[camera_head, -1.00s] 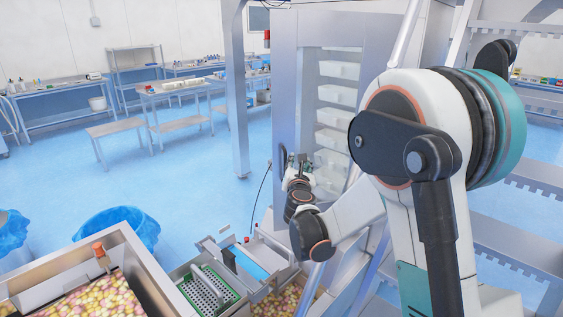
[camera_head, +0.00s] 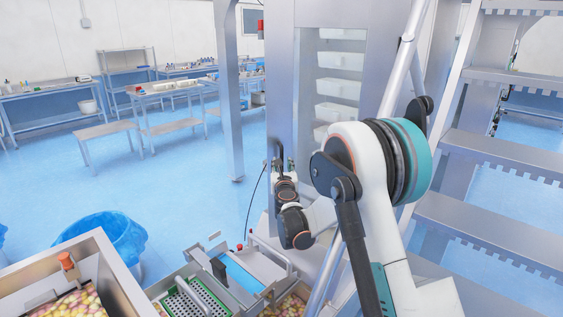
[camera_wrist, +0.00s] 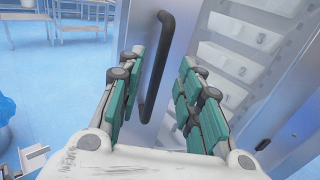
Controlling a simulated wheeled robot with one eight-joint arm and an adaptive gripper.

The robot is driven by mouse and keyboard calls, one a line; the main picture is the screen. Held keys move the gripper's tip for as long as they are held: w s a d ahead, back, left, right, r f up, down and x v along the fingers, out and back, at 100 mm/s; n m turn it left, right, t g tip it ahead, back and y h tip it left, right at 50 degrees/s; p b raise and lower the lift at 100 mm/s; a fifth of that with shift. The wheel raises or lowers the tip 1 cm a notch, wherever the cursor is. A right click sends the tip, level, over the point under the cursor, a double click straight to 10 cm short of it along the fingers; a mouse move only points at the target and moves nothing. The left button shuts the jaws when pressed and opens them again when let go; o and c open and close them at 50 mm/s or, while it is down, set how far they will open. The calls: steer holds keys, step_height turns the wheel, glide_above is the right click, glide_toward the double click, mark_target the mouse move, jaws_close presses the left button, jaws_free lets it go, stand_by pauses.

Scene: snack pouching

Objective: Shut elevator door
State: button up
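The elevator (camera_head: 345,20) is a tall metal cabinet at the upper middle of the head view. Its door has a window (camera_head: 340,45) with white bins stacked behind it. In the wrist view the door panel (camera_wrist: 142,25) carries a long black curved handle (camera_wrist: 165,50). My gripper (camera_wrist: 162,60) is open, with a teal-padded finger on either side of the handle. I see gaps between handle and pads. In the head view my gripper (camera_head: 284,165) is at the door's left edge, partly hidden by my wrist. I cannot tell how far the door stands open.
A metal machine with a blue panel (camera_head: 242,274) stands below my arm, beside a bin of round snacks (camera_head: 80,302). Metal steps (camera_head: 495,150) are at the right. A grey post (camera_head: 232,100) stands left of the elevator. The blue floor at left is mostly free.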

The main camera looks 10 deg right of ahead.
mark_target(282, 158)
steer(key=w, duration=0.4)
steer(key=w+d, duration=0.1)
steer(key=w, duration=0.1)
steer(key=shift+w+b, duration=0.15)
steer(key=shift+b, duration=0.25)
jaws_close()
